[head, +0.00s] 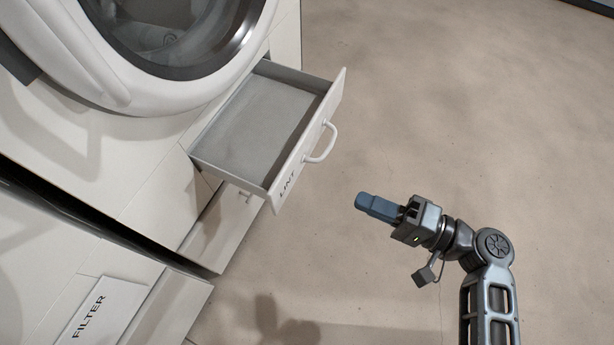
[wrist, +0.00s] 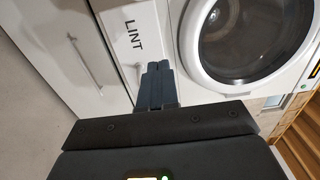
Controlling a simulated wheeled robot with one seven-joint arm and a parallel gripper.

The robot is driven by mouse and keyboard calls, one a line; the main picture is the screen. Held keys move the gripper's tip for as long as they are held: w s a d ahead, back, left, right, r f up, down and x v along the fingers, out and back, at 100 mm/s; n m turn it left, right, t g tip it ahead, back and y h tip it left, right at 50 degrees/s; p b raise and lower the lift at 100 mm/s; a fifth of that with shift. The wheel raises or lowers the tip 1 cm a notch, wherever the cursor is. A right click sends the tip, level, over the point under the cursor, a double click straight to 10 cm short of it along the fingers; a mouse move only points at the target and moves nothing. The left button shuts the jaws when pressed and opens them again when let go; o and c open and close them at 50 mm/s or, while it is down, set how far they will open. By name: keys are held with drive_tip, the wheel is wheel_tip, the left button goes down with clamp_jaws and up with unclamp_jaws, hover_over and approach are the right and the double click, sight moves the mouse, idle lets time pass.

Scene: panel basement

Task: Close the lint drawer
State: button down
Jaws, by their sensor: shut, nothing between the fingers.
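The lint drawer (head: 299,150) is pulled well out from the white machine, below its round door. Its front bears the word LINT and a white bow handle (head: 322,143); its inside looks empty. My gripper (head: 360,203) is shut and empty, its blue-grey fingers pointing left toward the drawer. It is apart from the drawer, to the right of and lower than the handle in the head view. In the wrist view the shut fingers (wrist: 155,68) show in front of the LINT-marked drawer front (wrist: 133,32).
The machine's round door (head: 180,30) is above the drawer. A panel marked FILTER (head: 95,312) is at lower left. Open floor (head: 470,110) lies to the right.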

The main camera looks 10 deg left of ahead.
drive_tip(key=b+x, duration=0.1)
drive_tip(key=x, duration=1.2)
drive_tip(key=shift+a+b, duration=0.25)
drive_tip(key=shift+b, duration=0.05)
drive_tip(key=shift+a, duration=0.1)
drive_tip(key=b, duration=0.7)
approach(198, 132)
drive_tip(key=x, duration=0.5)
drive_tip(key=shift+w+a+f, duration=0.1)
drive_tip(key=shift+w+f, duration=0.1)
drive_tip(key=shift+w+a, duration=0.1)
drive_tip(key=shift+a, duration=0.2)
drive_tip(key=shift+a+r, duration=0.2)
drive_tip(key=shift+r, duration=0.05)
